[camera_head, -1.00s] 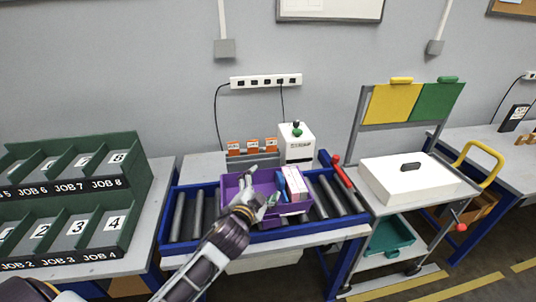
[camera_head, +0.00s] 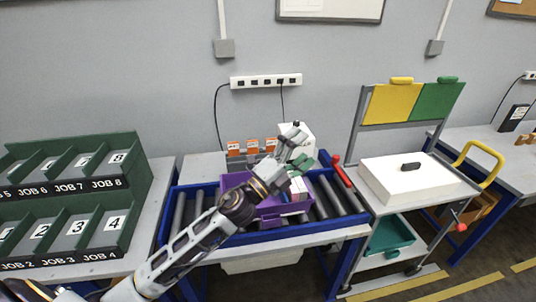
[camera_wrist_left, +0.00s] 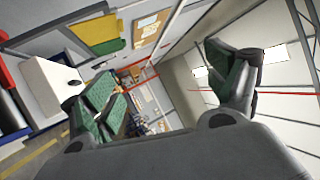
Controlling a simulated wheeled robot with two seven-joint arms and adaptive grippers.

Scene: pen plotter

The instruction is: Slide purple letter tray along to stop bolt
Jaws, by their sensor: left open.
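The purple letter tray (camera_head: 290,211) sits on the roller conveyor (camera_head: 178,214) in the head view. It holds white boxes and a blue item, now partly hidden by my left arm. My left gripper (camera_head: 298,150) is open above the tray's right rear part, in front of the white dispenser. In the left wrist view its green-padded fingers (camera_wrist_left: 168,95) are spread wide with nothing between them. I cannot tell whether it touches the tray. A red-knobbed lever (camera_head: 344,175) stands at the conveyor's right end; I cannot tell whether it is the stop bolt. My right gripper is not in view.
A green sorting rack (camera_head: 123,195) stands left. A white dispenser (camera_head: 310,145) and orange-labelled holders (camera_head: 252,147) stand behind the conveyor. A trolley with a white box (camera_head: 410,178) stands right. Bare rollers lie on both sides of the tray.

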